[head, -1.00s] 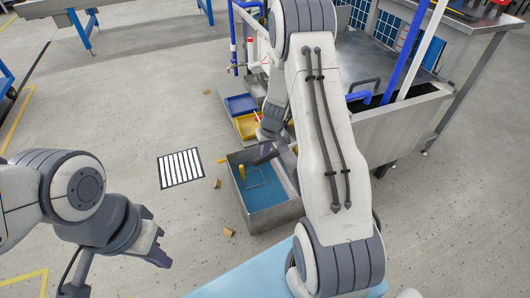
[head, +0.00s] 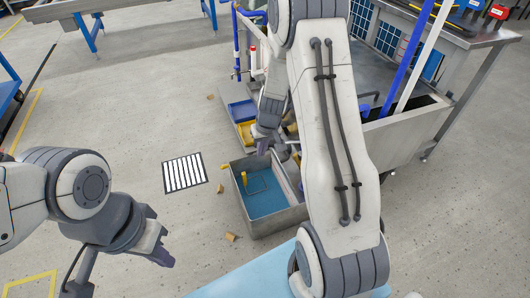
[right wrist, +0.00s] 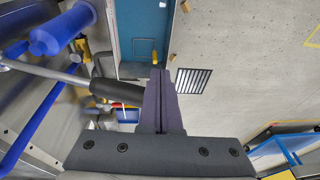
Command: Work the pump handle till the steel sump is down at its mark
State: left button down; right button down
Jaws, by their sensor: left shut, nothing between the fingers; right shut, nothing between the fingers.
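The steel sump (head: 270,226) is an open metal box on the floor with blue liquid inside. A small yellow piece (head: 244,177) stands at its left side. The pump handle is a steel rod with a dark grip (right wrist: 112,91) in the right wrist view. The grip lies just left of my right gripper (right wrist: 162,76), whose fingers are shut and empty; I cannot tell whether they touch it. In the head view my right gripper (head: 275,149) is above the sump's far edge, and my arm hides part of the stand. My left gripper (head: 163,254) is shut and empty, left of the sump.
Blue and yellow bins (head: 243,109) stand beyond the sump. A steel tank (head: 405,134) with blue and white pipes is on the right. A striped floor grate (head: 185,172) and small brown blocks (head: 231,237) lie on the floor. Floor on the left is mostly clear.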

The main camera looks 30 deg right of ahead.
jog(key=shift+s+a+r+p, duration=0.15)
jog(key=shift+a+r+p, duration=0.1)
jog(key=shift+r, duration=0.65)
jog(key=shift+s+a+r+p, duration=0.1)
jog(key=shift+a+r+p, duration=0.1)
jog(key=shift+r, duration=0.7)
